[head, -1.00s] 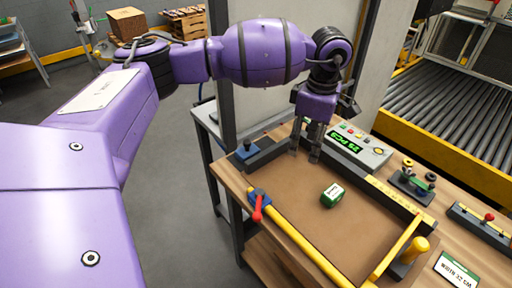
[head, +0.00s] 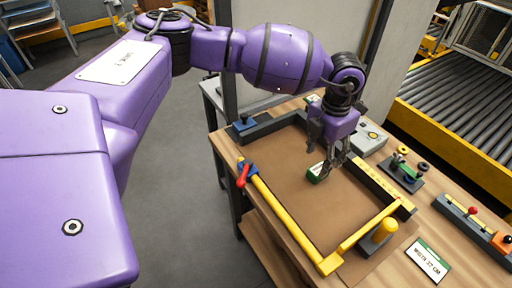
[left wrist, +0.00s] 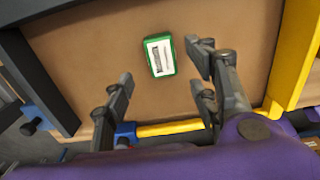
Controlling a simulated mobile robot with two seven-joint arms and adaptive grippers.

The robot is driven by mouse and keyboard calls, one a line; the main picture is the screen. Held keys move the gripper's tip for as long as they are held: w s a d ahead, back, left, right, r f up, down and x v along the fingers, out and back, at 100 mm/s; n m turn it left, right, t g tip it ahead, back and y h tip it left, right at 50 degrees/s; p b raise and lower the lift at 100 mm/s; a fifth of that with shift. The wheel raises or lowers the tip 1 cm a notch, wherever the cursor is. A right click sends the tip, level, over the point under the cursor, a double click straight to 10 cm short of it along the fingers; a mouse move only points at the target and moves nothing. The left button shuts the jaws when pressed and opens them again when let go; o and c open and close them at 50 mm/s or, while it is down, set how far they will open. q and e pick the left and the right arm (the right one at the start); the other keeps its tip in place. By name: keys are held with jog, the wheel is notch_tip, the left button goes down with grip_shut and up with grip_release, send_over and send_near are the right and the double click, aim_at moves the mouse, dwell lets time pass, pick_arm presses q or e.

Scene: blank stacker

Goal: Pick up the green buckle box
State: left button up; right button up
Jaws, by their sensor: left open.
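The green buckle box (head: 316,173) is a small green block with a white label on top. It lies on the brown surface of the framed tray (head: 290,190). In the left wrist view the box (left wrist: 159,55) lies beyond the fingertips, between their lines and nearer the right-hand fingers. I cannot tell the exact height gap. My right gripper is not in view.
Yellow bars (head: 290,226) and dark rails edge the tray. A red-handled clamp (head: 243,174) sits at its left side, a yellow knob (head: 384,231) at its near right. A grey control box (head: 370,138) stands behind. A roller conveyor (head: 460,110) lies beyond.

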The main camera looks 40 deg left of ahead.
aim_at(319, 169)
pick_arm(q)
notch_tip(319, 169, down, 7)
jog(key=shift+w+d+r, duration=0.1)
jog(key=shift+d+r, duration=0.05)
jog(key=shift+c, duration=0.4)
jog(key=c, duration=1.1)
jog(key=shift+r, duration=0.15)
grip_shut()
jog(key=shift+w, duration=0.1)
